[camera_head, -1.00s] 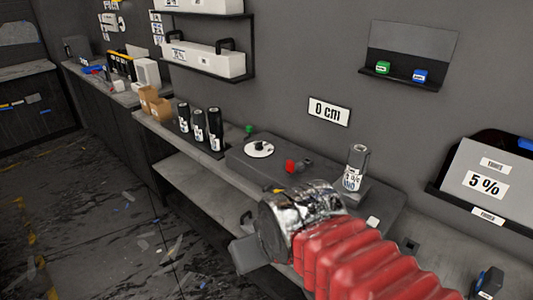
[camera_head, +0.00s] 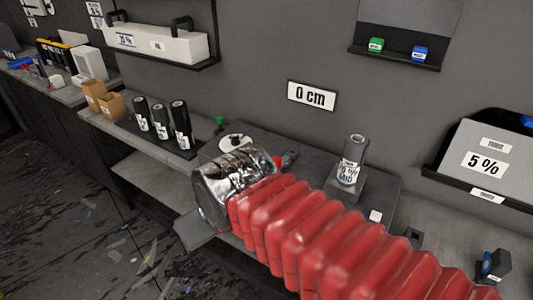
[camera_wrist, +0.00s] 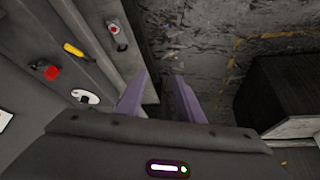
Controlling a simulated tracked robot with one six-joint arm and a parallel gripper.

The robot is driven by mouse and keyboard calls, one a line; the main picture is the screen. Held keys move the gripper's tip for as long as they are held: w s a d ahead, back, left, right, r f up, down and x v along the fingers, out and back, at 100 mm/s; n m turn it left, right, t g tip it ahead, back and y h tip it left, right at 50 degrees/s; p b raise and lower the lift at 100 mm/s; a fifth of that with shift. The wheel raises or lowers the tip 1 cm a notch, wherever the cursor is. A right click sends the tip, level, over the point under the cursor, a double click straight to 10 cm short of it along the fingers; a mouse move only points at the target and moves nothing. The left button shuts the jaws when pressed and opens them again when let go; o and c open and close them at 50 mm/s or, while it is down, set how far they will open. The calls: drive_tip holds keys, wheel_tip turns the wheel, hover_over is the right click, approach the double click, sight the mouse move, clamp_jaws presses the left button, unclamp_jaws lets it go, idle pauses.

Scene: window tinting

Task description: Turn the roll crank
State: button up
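My gripper (camera_wrist: 160,96) is open and empty in the wrist view, its two fingers apart over the dark floor, beside the bench's front edge. In the head view my wrist and red bellows arm cover part of the bench. No part is labelled as the roll crank. On the dark bench unit, a red knob (camera_wrist: 52,73) with a dark stem and a white disc with a black centre (camera_wrist: 85,97) lie left of the fingers, untouched. In the head view the disc (camera_head: 236,141) shows behind my wrist, and the red knob (camera_head: 277,161) is partly hidden.
A roll stands upright in a block (camera_head: 352,160) on the bench. Several black bottles (camera_head: 160,122) stand at its left. A yellow item (camera_wrist: 73,49) and a red button (camera_wrist: 114,30) show in the wrist view.

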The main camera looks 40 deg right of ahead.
drive_tip(key=shift+w+d, duration=0.1)
drive_tip(key=shift+d, duration=0.05)
wheel_tip(320, 180, up, 3)
drive_tip(key=n+g+y, duration=0.1)
drive_tip(key=n, duration=0.3)
hover_over(277, 157)
drive_tip(key=s+d, duration=0.2)
drive_tip(key=s, duration=0.3)
drive_tip(key=shift+a, duration=0.15)
drive_tip(key=x, duration=1.3)
drive_tip(key=shift+a+f, duration=0.35)
drive_tip(key=shift+f, duration=0.05)
